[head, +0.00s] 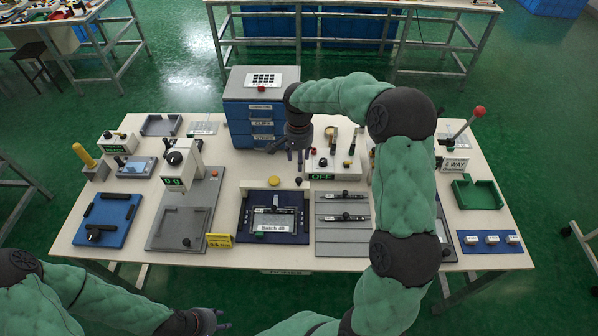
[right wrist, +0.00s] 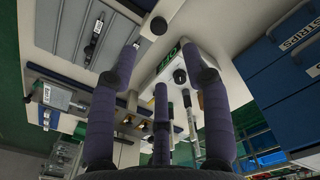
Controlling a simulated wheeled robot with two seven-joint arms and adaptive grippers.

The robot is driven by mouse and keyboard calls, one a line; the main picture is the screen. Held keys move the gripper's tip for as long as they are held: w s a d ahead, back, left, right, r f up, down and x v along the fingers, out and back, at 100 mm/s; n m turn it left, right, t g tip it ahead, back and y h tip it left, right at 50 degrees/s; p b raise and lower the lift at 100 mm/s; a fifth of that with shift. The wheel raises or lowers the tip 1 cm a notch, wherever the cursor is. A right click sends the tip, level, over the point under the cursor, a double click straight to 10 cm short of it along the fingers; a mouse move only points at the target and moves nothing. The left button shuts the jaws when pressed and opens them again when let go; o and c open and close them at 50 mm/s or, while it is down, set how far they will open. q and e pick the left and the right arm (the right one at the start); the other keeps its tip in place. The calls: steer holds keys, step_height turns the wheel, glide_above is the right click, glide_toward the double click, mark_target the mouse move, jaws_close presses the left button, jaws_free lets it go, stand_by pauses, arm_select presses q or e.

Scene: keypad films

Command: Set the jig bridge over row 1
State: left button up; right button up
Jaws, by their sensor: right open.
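A dark blue jig (head: 244,228) lies at the middle of the table's front part. It holds a film plate with a "Batch 48" label (head: 277,228) and a short bar with a dark knob. To its right, a grey grooved plate (head: 330,235) carries two slim bars with black knobs (head: 345,194); I cannot tell which bar is the jig bridge. The plate and a bar also show in the right wrist view (right wrist: 94,40). My right gripper (head: 296,157) is open and empty, above the table behind the jig. My left gripper (head: 221,319) is open and empty, off the table's front edge.
A blue drawer unit (head: 252,117) stands behind my right gripper. A white box reading "OFF" (head: 322,172) is just right of it. A grey press stand (head: 178,225) is left of the jig, with a yellow sign (head: 220,241) between. My right arm covers part of the table's right side.

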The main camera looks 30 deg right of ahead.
mark_target(299, 180)
step_height(299, 180, down, 10)
steer(key=shift+s+r+b, duration=0.1)
steer(key=shift+b, duration=0.6)
steer(key=shift+a, duration=0.1)
jaws_close()
